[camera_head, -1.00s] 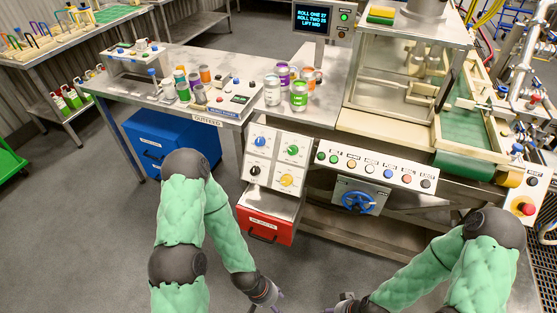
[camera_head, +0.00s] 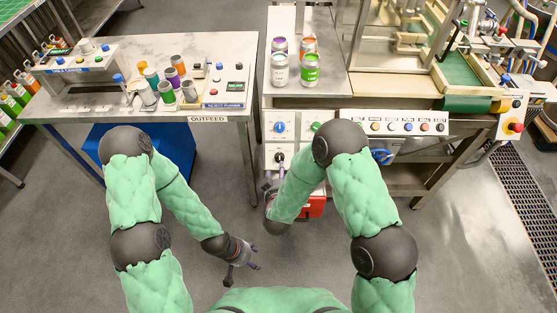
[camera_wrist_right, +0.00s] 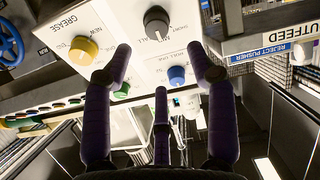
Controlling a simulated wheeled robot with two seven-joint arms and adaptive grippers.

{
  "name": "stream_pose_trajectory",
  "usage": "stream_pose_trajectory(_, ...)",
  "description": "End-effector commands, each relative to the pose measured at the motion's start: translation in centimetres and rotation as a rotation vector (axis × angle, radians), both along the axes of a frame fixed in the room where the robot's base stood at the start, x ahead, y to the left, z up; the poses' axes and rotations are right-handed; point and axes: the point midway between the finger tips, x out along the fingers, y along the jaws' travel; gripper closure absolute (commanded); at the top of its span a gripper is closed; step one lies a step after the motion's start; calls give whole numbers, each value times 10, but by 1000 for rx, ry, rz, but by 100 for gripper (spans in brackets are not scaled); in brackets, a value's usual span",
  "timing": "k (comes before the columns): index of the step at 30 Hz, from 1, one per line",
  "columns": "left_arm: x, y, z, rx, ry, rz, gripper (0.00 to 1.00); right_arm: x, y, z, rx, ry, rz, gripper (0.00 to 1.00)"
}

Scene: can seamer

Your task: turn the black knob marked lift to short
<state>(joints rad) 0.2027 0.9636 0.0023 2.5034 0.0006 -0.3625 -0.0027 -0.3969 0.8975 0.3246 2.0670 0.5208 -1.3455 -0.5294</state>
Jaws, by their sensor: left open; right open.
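The black knob (camera_head: 279,157) is at the lower left of the white knob panel (camera_head: 266,147). In the right wrist view the black knob (camera_wrist_right: 157,22) is at the top, beyond the fingertips; I cannot read its setting. My right gripper (camera_head: 270,188) is just in front of the panel, below the black knob. In its wrist view the right gripper (camera_wrist_right: 160,58) is open and empty, its fingers apart from the knob. My left gripper (camera_head: 245,268) is open and empty, low over the floor.
The blue knob (camera_head: 280,127) and green knob (camera_head: 316,127) are above; the yellow knob (camera_wrist_right: 83,49) shows in the wrist view. A button row (camera_head: 400,127) is right of the panel. A red drawer (camera_head: 314,207) is below. The outfeed table (camera_head: 225,60) stands at left.

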Motion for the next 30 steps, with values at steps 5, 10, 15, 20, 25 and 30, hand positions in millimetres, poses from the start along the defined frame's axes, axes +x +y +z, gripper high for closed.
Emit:
stream_pose_trajectory(5, 0, 0, -11, 0, 1, -1, 44, 29, -1, -15, 2, 1, -2, 43)
stream_pose_trajectory(10, 0, 0, -19, 0, 1, 0, 44, 56, -1, -26, 3, 2, -2, 43)
stream_pose_trajectory(15, 0, 0, -24, 0, 1, 0, 44, 76, -1, -33, 2, 1, -1, 43)
stream_pose_trajectory(20, 0, 0, -26, 0, 0, 0, 44, 85, -1, -36, 2, 3, 0, 43)
stream_pose_trajectory(25, 0, 0, -26, 0, 0, 0, 44, 87, -1, -36, 2, 2, 1, 43)
stream_pose_trajectory(30, 0, 0, -26, 0, 0, 0, 44, 86, -1, -36, 2, 2, 1, 51)
